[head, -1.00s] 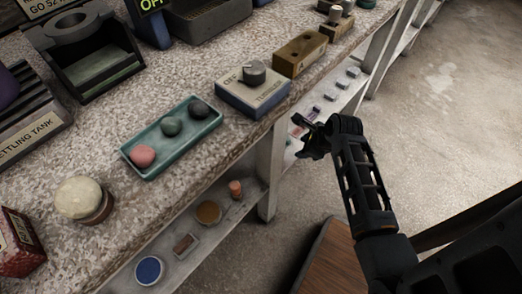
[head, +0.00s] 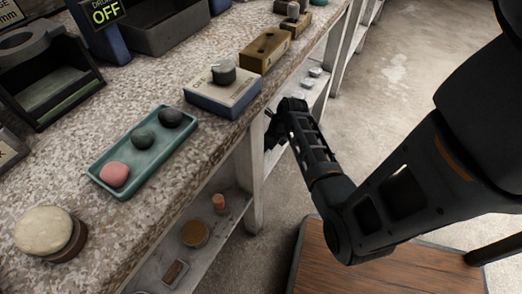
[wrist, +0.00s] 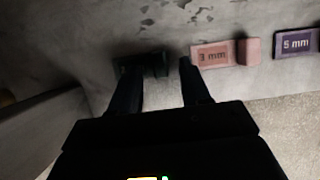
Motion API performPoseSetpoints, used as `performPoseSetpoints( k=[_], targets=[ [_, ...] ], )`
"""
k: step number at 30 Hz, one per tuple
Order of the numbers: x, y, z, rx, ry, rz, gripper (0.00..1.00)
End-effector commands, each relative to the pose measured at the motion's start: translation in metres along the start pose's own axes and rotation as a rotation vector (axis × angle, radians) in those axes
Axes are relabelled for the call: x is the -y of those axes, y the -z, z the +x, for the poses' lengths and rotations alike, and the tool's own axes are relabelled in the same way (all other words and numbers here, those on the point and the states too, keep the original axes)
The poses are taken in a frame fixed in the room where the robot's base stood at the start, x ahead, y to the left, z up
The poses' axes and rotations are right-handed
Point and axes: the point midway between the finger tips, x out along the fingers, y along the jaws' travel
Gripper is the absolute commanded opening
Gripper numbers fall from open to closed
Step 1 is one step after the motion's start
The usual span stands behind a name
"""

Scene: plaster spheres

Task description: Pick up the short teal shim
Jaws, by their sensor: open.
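In the wrist view, my gripper (wrist: 156,66) is open, its two dark fingers reaching towards the lower shelf. Between and just beyond the fingertips lies a dark, shadowed piece that looks like the teal shim (wrist: 158,69), beside a dark label plate (wrist: 131,66). Its colour is hard to read in the shadow, and the left finger covers part of the plate. I cannot tell if a finger touches it. In the head view, my gripper (head: 272,128) is at the lower shelf beneath the bench edge, and the teal shim cannot be made out.
To the right in the wrist view are a pink "3 mm" plate (wrist: 212,55), a pink shim (wrist: 248,51) and a purple "5 mm" plate (wrist: 295,43). Above the shelf, the bench holds a teal tray (head: 103,162) of spheres. A bench leg (head: 254,190) stands close to my gripper.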

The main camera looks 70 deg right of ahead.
Motion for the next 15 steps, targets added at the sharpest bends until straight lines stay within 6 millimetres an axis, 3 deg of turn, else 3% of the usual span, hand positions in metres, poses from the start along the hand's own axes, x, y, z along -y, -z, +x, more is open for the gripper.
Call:
performPoseSetpoints(
  k=[9,15],
  targets=[
    [0.0004,-0.0003,0.0046,0.001,0.002,0.000,0.46],
    [0.0002,-0.0003,0.0046,0.001,0.002,0.000,0.27]
  ],
)
